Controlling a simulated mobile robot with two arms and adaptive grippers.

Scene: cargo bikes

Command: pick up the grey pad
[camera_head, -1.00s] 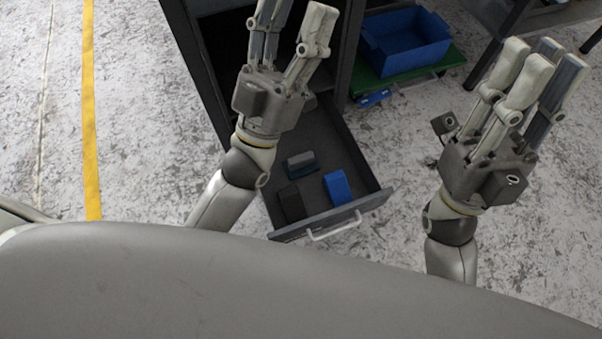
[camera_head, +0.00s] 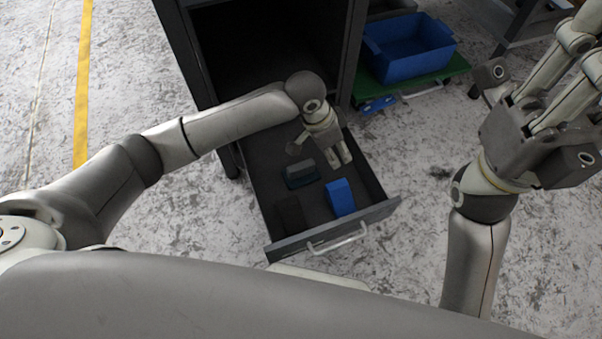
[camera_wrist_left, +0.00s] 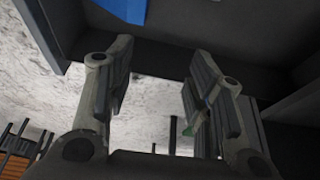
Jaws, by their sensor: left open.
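A grey pad (camera_head: 300,170) with a dark teal lower part lies in the open drawer, near its left-middle. My left gripper (camera_head: 341,162) reaches down into the drawer, to the right of the pad and apart from it. It is open and nothing shows between its fingers. In the left wrist view the open fingers (camera_wrist_left: 160,95) have floor and the drawer's dark edge beyond them; the grey pad cannot be made out there. My right gripper (camera_head: 578,75) is at the right, away from the drawer, with its fingertips cut off by the frame.
The drawer (camera_head: 385,207) also holds a blue block (camera_head: 340,198) and a black block (camera_head: 290,214). The blue one shows in the wrist view (camera_wrist_left: 125,8). The dark cabinet (camera_head: 200,70) stands behind. A blue bin (camera_head: 408,65) sits on a green board (camera_head: 450,70) nearby.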

